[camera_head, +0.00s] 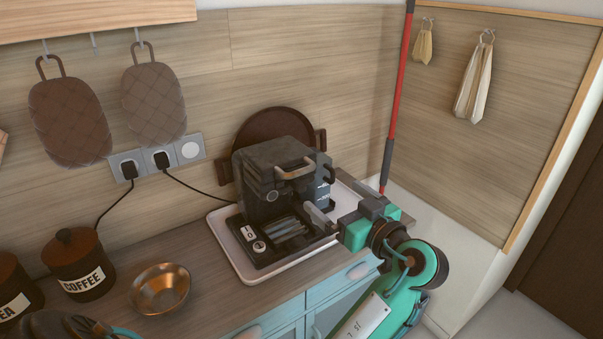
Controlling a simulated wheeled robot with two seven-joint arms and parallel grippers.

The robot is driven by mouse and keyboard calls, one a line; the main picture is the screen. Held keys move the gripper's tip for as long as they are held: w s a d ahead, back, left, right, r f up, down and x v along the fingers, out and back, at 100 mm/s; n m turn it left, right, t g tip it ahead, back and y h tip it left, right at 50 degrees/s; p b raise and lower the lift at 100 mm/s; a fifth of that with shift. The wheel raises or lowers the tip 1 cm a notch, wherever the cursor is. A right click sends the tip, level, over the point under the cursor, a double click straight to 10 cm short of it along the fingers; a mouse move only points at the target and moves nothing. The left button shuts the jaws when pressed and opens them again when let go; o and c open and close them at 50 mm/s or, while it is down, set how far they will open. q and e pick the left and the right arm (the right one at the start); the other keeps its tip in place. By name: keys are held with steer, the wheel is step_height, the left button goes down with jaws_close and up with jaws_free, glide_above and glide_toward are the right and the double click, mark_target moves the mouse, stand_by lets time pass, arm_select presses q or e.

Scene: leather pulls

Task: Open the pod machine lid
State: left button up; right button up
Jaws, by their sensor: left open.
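The pod machine (265,185) is a dark, boxy appliance on a pale tray on the counter. Its lid (275,152) looks shut, with a curved copper-brown handle (295,170) at the top front. The gripper covers part of the tray and the machine's lower right side.
The pale tray (243,266) has a raised rim. A round brown tray (270,124) leans behind the machine. A copper bowl (160,289) and a coffee canister (80,264) stand at left. A red pole (400,75) rises behind at right. Black cords run to wall sockets.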

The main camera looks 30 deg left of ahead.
mark_target(303, 171)
arm_select(q)
steer(key=p+x, duration=0.4)
steer(key=x, duration=0.9)
steer(key=shift+r+p, duration=0.1)
steer(key=shift+p, duration=0.3)
steer(key=shift+w+a, duration=0.1)
steer(key=shift+a, duration=0.25)
